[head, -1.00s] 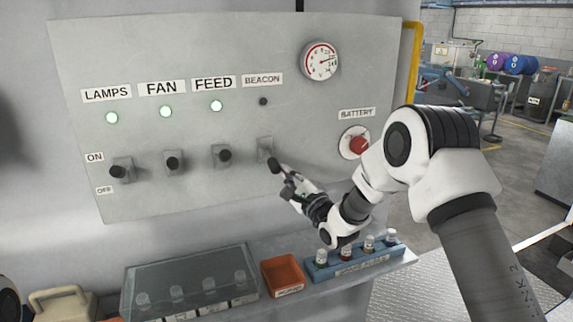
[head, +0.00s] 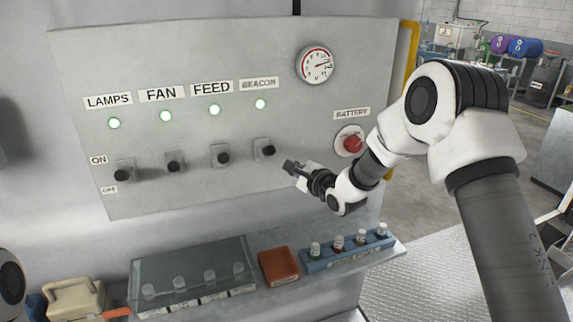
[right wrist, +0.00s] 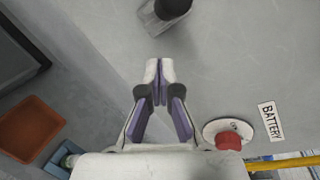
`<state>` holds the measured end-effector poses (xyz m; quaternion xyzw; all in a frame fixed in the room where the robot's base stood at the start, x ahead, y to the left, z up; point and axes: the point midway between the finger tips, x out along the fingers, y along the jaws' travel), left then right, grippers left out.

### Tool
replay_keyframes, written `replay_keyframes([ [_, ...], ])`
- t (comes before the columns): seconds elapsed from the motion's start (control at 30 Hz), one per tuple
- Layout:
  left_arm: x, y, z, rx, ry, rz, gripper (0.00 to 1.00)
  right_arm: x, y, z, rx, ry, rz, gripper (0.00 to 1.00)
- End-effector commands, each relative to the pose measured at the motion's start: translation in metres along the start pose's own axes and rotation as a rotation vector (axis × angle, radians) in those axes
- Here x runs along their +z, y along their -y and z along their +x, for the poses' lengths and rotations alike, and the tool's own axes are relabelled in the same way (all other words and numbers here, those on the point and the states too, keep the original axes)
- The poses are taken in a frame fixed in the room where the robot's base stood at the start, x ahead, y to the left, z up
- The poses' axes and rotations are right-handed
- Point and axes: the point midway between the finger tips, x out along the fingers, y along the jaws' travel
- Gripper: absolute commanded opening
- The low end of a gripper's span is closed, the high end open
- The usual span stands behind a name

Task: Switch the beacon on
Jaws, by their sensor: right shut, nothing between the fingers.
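The beacon switch (head: 267,150) is a black-knobbed toggle on a grey base, under the BEACON label (head: 259,84). Its lever stands up, and the beacon light (head: 260,104) above it glows green. My right gripper (head: 288,166) is shut and empty, just right of and below the switch, apart from it. In the right wrist view the fingertips (right wrist: 160,64) are together, with the switch (right wrist: 172,10) beyond them at the top edge. My left gripper is not in view; only a bit of my left arm shows at the lower left.
The lamps (head: 122,173), fan (head: 172,167) and feed (head: 222,157) switches sit left of the beacon switch, their lights green. A red battery knob (head: 353,144) is to the right. Below, a shelf holds a clear-lidded case (head: 190,262), an orange bin (head: 279,266) and a blue rack (head: 347,257).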

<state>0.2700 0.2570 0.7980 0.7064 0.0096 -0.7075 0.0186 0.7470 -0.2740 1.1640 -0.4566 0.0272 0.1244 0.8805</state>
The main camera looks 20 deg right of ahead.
Motion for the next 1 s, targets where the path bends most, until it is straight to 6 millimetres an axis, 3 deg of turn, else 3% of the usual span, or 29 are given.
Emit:
replay_keyframes([
  [0.03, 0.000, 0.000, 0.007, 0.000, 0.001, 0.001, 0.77, -0.007, -0.003, -0.005, -0.003, -0.002, 0.004, 0.00],
  [0.3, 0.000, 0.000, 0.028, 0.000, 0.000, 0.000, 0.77, 0.003, 0.008, -0.071, -0.003, 0.000, 0.004, 0.00],
  [0.43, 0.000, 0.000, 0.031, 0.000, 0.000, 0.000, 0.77, 0.005, 0.012, -0.091, -0.002, -0.001, 0.004, 0.00],
  [0.6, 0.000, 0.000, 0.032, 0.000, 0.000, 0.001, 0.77, 0.007, 0.014, -0.100, -0.001, -0.001, 0.002, 0.00],
  [1.0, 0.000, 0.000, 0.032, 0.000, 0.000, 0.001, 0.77, 0.007, 0.014, -0.099, 0.000, -0.001, 0.001, 0.00],
])
